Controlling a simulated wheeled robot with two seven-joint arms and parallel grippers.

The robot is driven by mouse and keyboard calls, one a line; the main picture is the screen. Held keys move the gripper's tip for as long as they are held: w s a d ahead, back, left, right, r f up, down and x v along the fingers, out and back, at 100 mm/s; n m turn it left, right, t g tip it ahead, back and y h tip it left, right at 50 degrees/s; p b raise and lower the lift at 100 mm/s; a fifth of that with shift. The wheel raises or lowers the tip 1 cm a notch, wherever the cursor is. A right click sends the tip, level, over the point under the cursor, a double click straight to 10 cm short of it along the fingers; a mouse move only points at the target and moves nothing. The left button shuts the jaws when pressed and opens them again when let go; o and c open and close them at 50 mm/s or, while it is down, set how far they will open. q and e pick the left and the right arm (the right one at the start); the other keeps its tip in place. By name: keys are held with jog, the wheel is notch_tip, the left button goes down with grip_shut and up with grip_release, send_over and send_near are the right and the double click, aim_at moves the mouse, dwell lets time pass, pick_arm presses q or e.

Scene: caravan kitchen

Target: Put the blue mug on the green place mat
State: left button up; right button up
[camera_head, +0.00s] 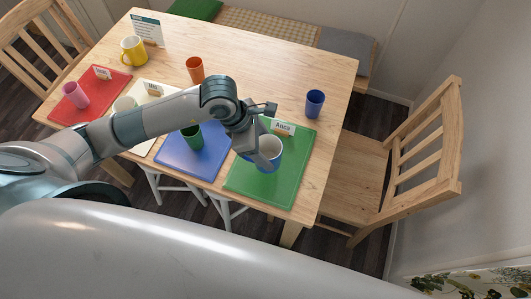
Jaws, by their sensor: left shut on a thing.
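The blue mug (272,159), white inside, is at the left part of the green place mat (267,190) as seen from above. My left gripper (257,152) reaches in from the left and is shut on the mug's near-left side. The mug looks upright. I cannot tell whether its base touches the mat or hangs just above it. The gripper hides part of the mug and the mat's left edge. My right gripper is not in view.
A name card (283,128) stands at the mat's far edge, close behind the mug. A blue cup (314,103) stands beyond it. A blue mat (190,160) with a green cup (193,136) lies left. The green mat's near part is clear.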

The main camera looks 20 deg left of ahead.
aim_at(266, 155)
pick_arm(q)
jog(key=shift+f+p, duration=0.8)
jog(key=shift+f, duration=1.2)
jog(key=shift+f, duration=0.15)
jog(key=o, duration=1.3)
jog(key=shift+c, duration=0.2)
